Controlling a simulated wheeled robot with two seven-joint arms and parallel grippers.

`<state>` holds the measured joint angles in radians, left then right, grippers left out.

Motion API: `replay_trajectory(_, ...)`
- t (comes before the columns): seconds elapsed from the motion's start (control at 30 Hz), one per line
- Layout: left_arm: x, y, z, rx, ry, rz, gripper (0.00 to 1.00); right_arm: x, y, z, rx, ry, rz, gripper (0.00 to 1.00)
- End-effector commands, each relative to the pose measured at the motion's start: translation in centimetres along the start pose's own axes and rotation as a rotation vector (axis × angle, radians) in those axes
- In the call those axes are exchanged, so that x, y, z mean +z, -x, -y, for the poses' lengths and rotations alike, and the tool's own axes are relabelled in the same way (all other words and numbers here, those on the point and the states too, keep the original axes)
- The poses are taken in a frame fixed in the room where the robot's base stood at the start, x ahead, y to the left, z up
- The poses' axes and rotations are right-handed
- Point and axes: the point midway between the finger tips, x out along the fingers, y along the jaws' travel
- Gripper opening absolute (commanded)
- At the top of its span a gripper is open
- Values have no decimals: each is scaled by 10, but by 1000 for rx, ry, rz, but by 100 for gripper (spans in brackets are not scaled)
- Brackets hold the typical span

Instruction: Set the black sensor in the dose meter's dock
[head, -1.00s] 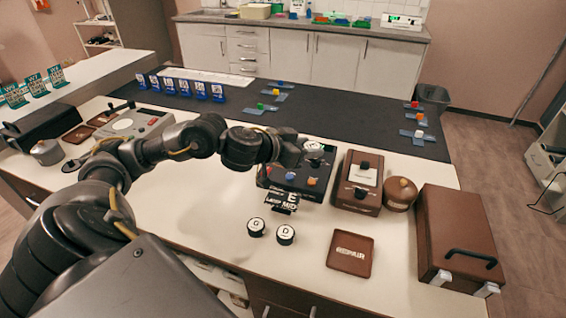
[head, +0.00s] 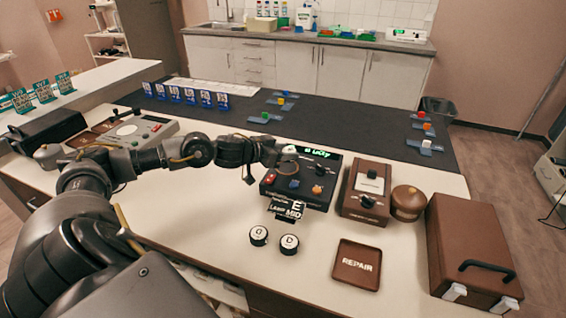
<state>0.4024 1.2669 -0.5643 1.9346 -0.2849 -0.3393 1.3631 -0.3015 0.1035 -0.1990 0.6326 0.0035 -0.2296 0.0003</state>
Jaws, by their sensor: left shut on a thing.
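My left gripper (head: 277,154) reaches in from the left, at the left rear edge of a black box (head: 331,194) with a lit green display (head: 318,152). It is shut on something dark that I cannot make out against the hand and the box. The black box has red, blue and orange parts and a dark knob on top. I cannot tell for sure which device is the dose meter. No dock or separate black sensor can be told apart clearly. My right gripper is not in view.
Two black discs (head: 289,244) and a small label sign (head: 286,210) stand in front of the black box. A brown device (head: 352,205), a round brown pot (head: 407,202), a REPAIR tray (head: 357,264) and a brown case (head: 470,235) fill the right. The dark mat (head: 350,130) lies behind.

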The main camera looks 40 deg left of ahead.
Motion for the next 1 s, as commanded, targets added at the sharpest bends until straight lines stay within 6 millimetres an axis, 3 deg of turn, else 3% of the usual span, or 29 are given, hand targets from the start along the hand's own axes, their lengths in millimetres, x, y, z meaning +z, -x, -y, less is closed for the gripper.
replay_trajectory(0.27, 5, -3, 5, 0, 0, 0, 19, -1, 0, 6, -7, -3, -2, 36)
replay_trajectory(0.57, 39, -17, 10, 1, 1, 1, 19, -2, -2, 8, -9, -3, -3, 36)
replay_trajectory(0.93, 42, -19, 10, 1, 1, -1, 19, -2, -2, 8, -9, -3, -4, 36)
replay_trajectory(0.97, 42, -19, 11, 1, 0, 0, 48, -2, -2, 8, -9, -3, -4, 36)
replay_trajectory(1.0, 42, -19, 11, 1, 0, 0, 53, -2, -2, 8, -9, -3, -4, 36)
